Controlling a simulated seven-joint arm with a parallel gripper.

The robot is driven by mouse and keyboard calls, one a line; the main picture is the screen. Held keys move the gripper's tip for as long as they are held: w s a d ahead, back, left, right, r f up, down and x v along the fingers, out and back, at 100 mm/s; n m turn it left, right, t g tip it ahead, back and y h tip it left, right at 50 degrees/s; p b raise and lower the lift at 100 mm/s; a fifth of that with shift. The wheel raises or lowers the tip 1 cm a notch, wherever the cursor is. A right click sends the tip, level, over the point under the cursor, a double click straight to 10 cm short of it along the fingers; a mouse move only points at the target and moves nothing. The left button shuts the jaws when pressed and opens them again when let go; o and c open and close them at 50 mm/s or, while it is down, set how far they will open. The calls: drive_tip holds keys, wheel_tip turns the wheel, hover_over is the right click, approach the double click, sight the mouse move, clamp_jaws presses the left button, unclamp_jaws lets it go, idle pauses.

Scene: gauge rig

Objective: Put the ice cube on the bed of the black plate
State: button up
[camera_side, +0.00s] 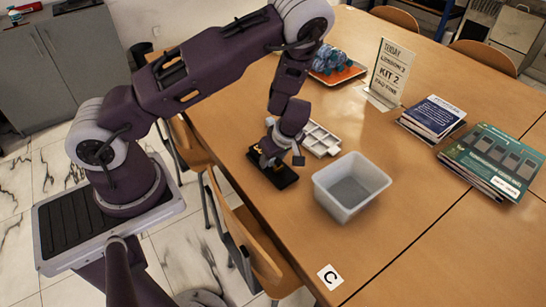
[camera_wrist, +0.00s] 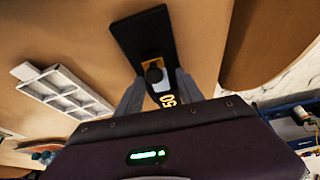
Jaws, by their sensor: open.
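The black plate (camera_side: 287,180) lies on the wooden table below my gripper (camera_side: 269,159). In the wrist view the black plate (camera_wrist: 140,35) shows a yellow-orange patch and yellow "50" lettering. My gripper (camera_wrist: 160,77) is open, its two grey fingers on either side of the patch. A small greyish rounded thing (camera_wrist: 153,73) shows on or above the patch, between the fingers. I cannot tell for sure that it is the ice cube, or whether it touches the plate. My gripper hides part of the plate in the side view.
A white compartment tray (camera_side: 320,140) lies close behind the plate; it also shows in the wrist view (camera_wrist: 65,90). A grey open bin (camera_side: 351,186) stands to the right.

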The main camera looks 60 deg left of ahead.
drive_tip(key=s+d+r+m+h, duration=0.2)
drive_tip(key=d+r, duration=0.2)
drive_tip(key=r, duration=0.4)
drive_tip(key=s+d+r+m+h, duration=0.2)
drive_tip(key=d+r+m, duration=0.15)
drive_tip(key=r, duration=0.45)
drive_tip(key=s+d+r+m+h, duration=0.1)
drive_tip(key=s+d+r+h, duration=0.15)
drive_tip(key=d+r, duration=0.4)
drive_tip(key=s+a+r+m+t+y, duration=0.1)
drive_tip(key=s+r+m+t, duration=0.1)
drive_tip(key=s+r+m, duration=0.3)
drive_tip(key=s+a+r+m+t+y, duration=0.1)
drive_tip(key=s+a+r+m+t, duration=0.1)
drive_tip(key=s+r+m, duration=0.4)
drive_tip(key=s+r+t, duration=0.1)
drive_tip(key=s, duration=0.2)
drive_tip(key=shift+s+a+r+t, duration=0.15)
drive_tip(key=shift+a+r+t, duration=0.15)
drive_tip(key=shift+r, duration=0.1)
